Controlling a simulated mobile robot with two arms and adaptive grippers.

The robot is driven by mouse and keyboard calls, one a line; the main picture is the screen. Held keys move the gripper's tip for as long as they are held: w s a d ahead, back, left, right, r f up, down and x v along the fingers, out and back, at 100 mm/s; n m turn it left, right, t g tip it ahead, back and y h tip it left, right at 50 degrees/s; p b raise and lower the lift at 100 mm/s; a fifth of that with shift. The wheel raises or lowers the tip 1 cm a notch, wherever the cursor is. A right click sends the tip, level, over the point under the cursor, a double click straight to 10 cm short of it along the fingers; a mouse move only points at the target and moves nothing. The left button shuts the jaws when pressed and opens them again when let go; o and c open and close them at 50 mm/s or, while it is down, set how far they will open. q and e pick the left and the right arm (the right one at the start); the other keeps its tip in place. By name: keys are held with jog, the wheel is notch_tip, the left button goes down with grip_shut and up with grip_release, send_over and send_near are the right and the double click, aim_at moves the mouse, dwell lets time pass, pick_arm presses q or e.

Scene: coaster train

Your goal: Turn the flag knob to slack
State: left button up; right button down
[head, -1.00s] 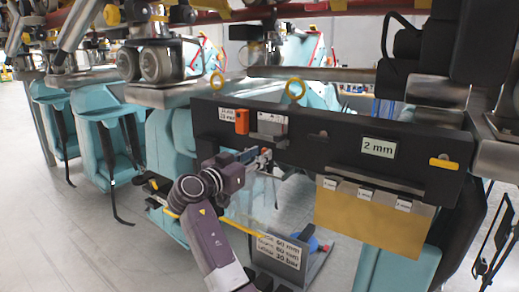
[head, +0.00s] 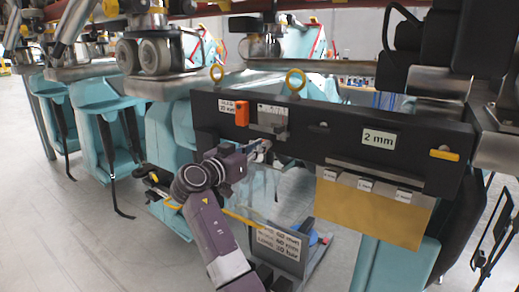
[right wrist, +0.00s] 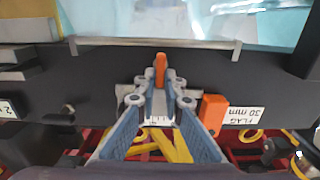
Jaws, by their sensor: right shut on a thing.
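A dark board (head: 335,135) hangs across the middle of the head view. On its left part are a FLAG 30 mm label (head: 228,107), an orange block (head: 242,114) and a grey metal plate (head: 272,120). My right gripper (head: 262,147) is at the board's lower edge below this plate. In the right wrist view, upside down, my right gripper (right wrist: 160,82) is shut on a narrow orange knob (right wrist: 160,66). The orange block (right wrist: 213,113) sits beside it. In the head view my gripper hides the knob, and its setting cannot be read. My left gripper is not in view.
A 2 mm label (head: 378,139) and a yellow handle (head: 444,154) are on the board's right part. A tan panel (head: 370,212) hangs below it. A sign (head: 279,240) stands low behind my right arm. Teal seats (head: 70,95) line the left, with open floor in front.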

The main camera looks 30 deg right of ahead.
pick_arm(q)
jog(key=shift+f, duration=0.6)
pick_arm(e)
jog(key=shift+r, duration=0.1)
jog(key=c, duration=2)
grip_release()
jog(key=shift+c, duration=0.2)
jog(key=shift+a, duration=0.1)
jog(key=v, duration=1.2)
